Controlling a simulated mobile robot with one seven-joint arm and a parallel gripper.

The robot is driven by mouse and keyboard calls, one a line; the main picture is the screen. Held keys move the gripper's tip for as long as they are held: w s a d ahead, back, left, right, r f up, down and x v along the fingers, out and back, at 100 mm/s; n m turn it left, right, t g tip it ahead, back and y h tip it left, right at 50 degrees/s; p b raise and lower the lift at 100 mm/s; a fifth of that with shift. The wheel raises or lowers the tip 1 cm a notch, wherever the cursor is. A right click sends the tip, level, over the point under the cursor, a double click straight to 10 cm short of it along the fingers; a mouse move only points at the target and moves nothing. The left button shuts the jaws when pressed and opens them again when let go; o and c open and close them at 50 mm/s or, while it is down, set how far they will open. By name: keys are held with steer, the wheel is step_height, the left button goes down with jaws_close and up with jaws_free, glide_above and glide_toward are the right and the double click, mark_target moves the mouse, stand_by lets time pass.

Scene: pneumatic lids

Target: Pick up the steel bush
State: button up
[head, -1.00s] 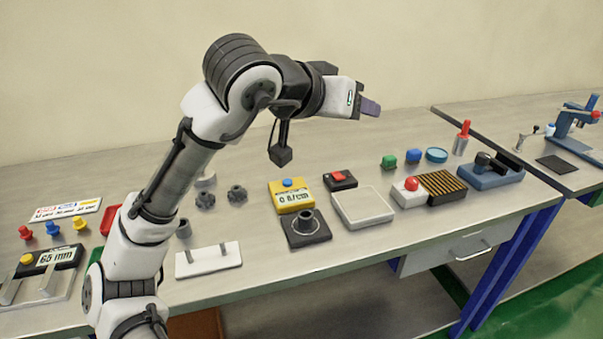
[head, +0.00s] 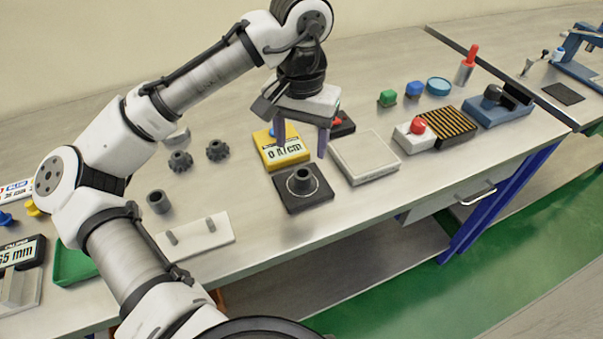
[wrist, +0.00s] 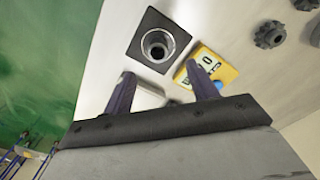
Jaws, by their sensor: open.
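A dark grey hollow ring-shaped part (head: 303,181) stands upright on a black square base (head: 290,198) near the table's front edge. In the wrist view its round opening (wrist: 157,46) faces up on the base. Another grey hollow cylinder (head: 159,202) stands left of it, behind a white plate. I cannot tell for certain which one is the steel bush. My gripper (head: 300,150) points down with its fingers spread and nothing between them. It is above the black base and the yellow gauge. In the wrist view the gripper (wrist: 162,73) is apart from the ring part.
A yellow gauge (head: 292,153) sits directly behind the black base. A pale square tray (head: 368,174) is to its right. A white plate with two pegs (head: 210,240) is at the front left. Bare table surrounds the base's left side.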

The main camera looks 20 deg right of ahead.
mark_target(303, 172)
step_height(303, 172, down, 9)
steer(key=shift+s+d+r+p, duration=0.1)
steer(key=shift+s+p, duration=0.05)
steer(key=shift+p, duration=0.5)
steer(key=shift+c, duration=0.5)
steer(key=c, duration=1.1)
steer(key=shift+c, duration=0.2)
steer(key=shift+r, duration=0.1)
